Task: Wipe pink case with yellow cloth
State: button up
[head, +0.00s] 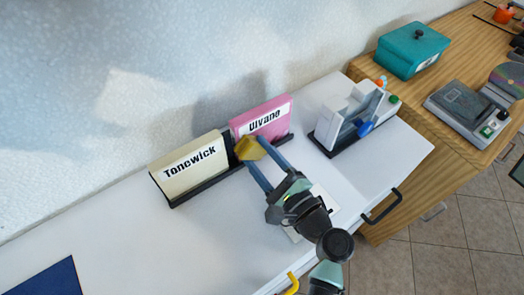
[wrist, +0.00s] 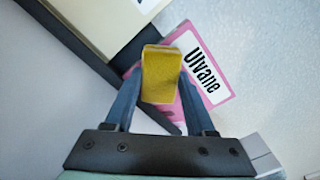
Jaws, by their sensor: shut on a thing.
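The pink case (head: 264,116), labelled "Ulvane", stands upright in a dark rack on the white counter; it also shows in the wrist view (wrist: 222,98). The yellow cloth (head: 249,148) is a small folded block. My gripper (head: 254,158) is shut on the cloth, with one finger on each side of it in the wrist view (wrist: 160,85). The cloth is in front of the pink case's left part and hides some of it. I cannot tell whether the cloth touches the case.
A cream case (head: 190,168) labelled "Tonewick" stands just left of the pink case in the dark rack (head: 215,182). A grey and white device (head: 350,118) stands to the right. A teal box (head: 412,50) and a disc player (head: 466,108) sit on the wooden surface.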

jog(key=shift+a, duration=0.1)
jog(key=shift+p+v, duration=0.55)
jog(key=shift+v, duration=2.4)
jog(key=shift+v, duration=1.55)
jog(key=shift+w, duration=0.1)
jog(key=shift+x, duration=3.4)
jog(key=shift+x, duration=0.95)
